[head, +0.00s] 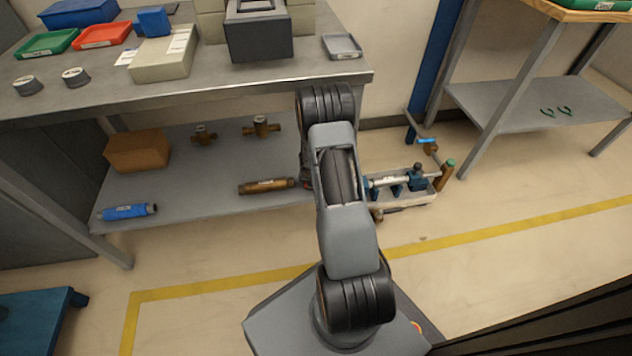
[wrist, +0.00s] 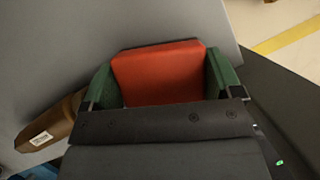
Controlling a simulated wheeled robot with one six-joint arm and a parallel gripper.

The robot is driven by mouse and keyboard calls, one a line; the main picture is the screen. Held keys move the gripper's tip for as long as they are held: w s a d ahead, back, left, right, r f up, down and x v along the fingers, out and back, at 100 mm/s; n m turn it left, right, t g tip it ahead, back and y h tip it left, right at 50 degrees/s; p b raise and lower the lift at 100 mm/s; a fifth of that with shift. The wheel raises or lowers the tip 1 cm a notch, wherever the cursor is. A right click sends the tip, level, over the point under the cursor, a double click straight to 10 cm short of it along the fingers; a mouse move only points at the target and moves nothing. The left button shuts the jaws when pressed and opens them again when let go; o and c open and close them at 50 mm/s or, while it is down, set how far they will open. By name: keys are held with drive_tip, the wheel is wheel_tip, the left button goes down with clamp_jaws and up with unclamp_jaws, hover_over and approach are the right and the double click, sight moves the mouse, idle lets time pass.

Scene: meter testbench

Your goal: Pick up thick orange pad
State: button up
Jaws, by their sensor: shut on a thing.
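The thick orange pad (wrist: 158,78) fills the space between the green-lined fingers of my gripper (wrist: 160,86) in the wrist view. My gripper is shut on it, with a finger against its left and right sides. The pad's near part is hidden behind the dark gripper body. Beneath it is a grey surface, which seems to be the lower shelf; I cannot tell whether the pad touches it. In the head view my arm hides the gripper and the pad.
A brown cylinder (head: 265,186) with a label lies on the lower shelf (head: 200,205), left of my arm; it also shows at the left of the wrist view (wrist: 52,122). The bench top (head: 215,88) overhangs this shelf.

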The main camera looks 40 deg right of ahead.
drive_tip(key=shift+r, duration=0.2)
drive_tip(key=shift+r+p, duration=0.95)
drive_tip(key=shift+p, duration=0.05)
drive_tip(key=shift+r+p, duration=0.85)
drive_tip(key=shift+r, duration=0.1)
drive_tip(key=s+a+b, duration=0.2)
drive_tip(key=b, duration=0.1)
drive_tip(key=s+a+f+b, duration=0.1)
drive_tip(key=a+b, duration=0.1)
drive_tip(key=shift+s+a+f+b, duration=0.15)
drive_tip(key=shift+s+f+b, duration=0.05)
drive_tip(key=shift+s+b, duration=0.2)
drive_tip(key=s+a+b, duration=0.3)
drive_tip(key=s+a, duration=0.5)
drive_tip(key=a, duration=0.1)
drive_tip(key=shift+r, duration=0.4)
drive_tip(key=shift+s, duration=0.1)
